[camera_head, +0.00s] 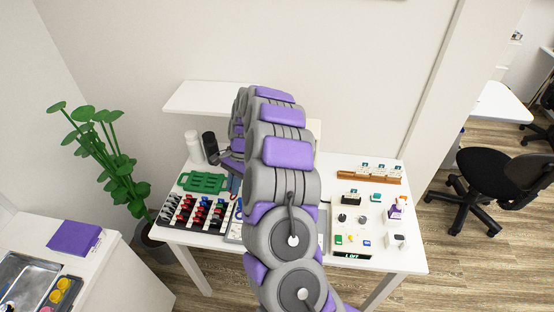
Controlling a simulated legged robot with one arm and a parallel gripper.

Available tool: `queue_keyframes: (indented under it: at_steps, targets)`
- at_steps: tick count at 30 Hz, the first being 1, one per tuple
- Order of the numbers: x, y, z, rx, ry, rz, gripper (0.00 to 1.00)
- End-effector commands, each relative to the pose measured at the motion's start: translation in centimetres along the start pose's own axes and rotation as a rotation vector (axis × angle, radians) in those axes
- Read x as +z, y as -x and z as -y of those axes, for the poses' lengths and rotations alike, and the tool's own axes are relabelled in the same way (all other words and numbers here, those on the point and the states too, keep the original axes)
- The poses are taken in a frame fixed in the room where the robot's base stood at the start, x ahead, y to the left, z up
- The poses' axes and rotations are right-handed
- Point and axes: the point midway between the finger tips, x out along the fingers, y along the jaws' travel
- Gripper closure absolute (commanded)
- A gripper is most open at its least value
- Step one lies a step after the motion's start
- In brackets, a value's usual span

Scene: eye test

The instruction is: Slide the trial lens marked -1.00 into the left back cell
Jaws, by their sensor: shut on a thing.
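The end of my arm reaches over the left part of the white table, where my gripper (217,158) shows small and dark beside a purple wrist part. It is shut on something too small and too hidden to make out. A rack (181,222) of several red-handled and black-handled pieces, which look like trial lenses, stands at the table's front left. No -1.00 marking is readable. A small blue and red item (235,186) shows close to my arm; I cannot tell what it is. My arm covers the table's middle, and I cannot make out the left back cell.
A green tray (203,182) lies behind the rack. A white cylinder (193,146) and a black cylinder (210,144) stand near the back. A wooden card holder (369,176) and a white board (343,240) with small items are at right. A plant (115,180) stands left.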

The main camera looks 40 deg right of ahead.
Motion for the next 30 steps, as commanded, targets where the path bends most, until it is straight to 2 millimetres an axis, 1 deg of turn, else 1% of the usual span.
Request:
queue_keyframes:
  at_steps: [1, 3, 6, 9, 12, 16, 20, 30]
  targets:
    - [-1.5, 1.7, -1.2, -0.068, -0.161, 0.003, 1.00]
    - [-3.7, 3.0, -2.5, -0.157, -0.375, 0.002, 1.00]
    - [-6.4, 4.4, -4.2, -0.264, -0.630, 0.000, 1.00]
    - [-8.9, 5.4, -5.7, -0.342, -0.820, 0.001, 1.00]
    - [-10.7, 6.0, -6.7, -0.386, -0.939, 0.006, 1.00]
    - [-11.9, 6.2, -7.2, -0.414, -1.009, 0.007, 1.00]
    - [-12.2, 5.7, -7.3, -0.418, -1.018, 0.008, 1.00]
    - [-12.3, 2.9, -7.1, -0.416, -1.013, 0.002, 1.00]
